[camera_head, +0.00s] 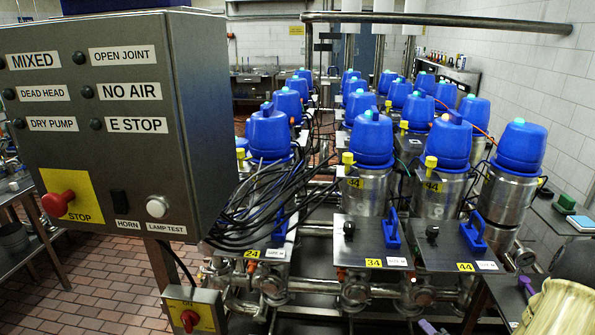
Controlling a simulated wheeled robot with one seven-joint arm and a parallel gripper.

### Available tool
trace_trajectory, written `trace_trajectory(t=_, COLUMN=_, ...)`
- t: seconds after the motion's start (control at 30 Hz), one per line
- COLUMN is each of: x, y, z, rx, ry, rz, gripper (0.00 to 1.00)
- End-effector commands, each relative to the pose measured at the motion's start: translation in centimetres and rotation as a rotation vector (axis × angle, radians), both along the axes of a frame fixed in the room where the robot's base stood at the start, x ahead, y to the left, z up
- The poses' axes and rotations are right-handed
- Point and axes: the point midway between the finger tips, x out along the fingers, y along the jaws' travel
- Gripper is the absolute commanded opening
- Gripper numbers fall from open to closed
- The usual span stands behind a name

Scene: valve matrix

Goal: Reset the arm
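A cream-coloured rounded part (562,308) at the bottom right corner looks like part of my arm, cut off by the picture edge. Small purple pieces show near it, one just to its left (527,285) and one at the bottom edge (428,327). They may be the fingertips of my gripper, but I cannot tell. Most of the arm is out of the picture. I see nothing held.
A grey control box (120,110) with a red stop button (57,203) fills the left. Rows of blue-capped steel valves (368,140) stand in the middle, with blue handles and numbered plates in front. A table (545,225) is at right. Tiled floor (110,285) shows lower left.

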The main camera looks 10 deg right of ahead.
Motion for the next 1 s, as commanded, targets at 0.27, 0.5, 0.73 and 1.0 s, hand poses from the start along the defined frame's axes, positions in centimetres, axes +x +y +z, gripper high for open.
trace_trajectory(t=0.27, x=2.2, y=5.2, z=1.4, rx=-0.344, ry=0.338, rz=0.246, gripper=0.48)
trace_trajectory(t=0.5, x=1.5, y=10.4, z=4.3, rx=-0.563, ry=0.569, rz=0.445, gripper=0.48)
trace_trajectory(t=0.73, x=-1.4, y=16.8, z=7.8, rx=-0.682, ry=0.73, rz=0.661, gripper=0.48)
trace_trajectory(t=1.0, x=-6.4, y=23.3, z=10.9, rx=-0.716, ry=0.826, rz=0.917, gripper=0.48)
